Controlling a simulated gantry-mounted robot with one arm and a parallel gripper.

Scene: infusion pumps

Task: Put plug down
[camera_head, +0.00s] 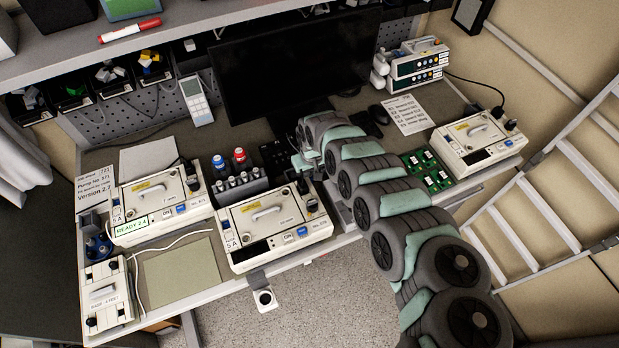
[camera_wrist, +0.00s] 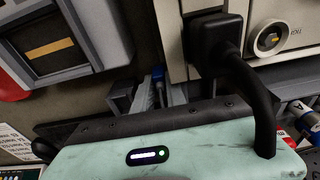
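A black plug (camera_wrist: 215,38) with a thick black cable shows close up in the wrist view. It is against or just in front of a pale device with a round knob; I cannot tell whether it is seated. Its cable bends down across the teal casing of my wrist. In the head view a black plug (camera_head: 302,186) is at the back right corner of the middle pump (camera_head: 270,222). My gripper (camera_head: 304,166) is just behind that corner, low over the desk.
The left pump (camera_head: 160,205) and right pump (camera_head: 480,142) each have a black plug on top. A rack of small bottles (camera_head: 240,184) stands behind the middle pump. A dark monitor (camera_head: 290,65) is at the back. Green circuit boards (camera_head: 427,170) lie right of my arm.

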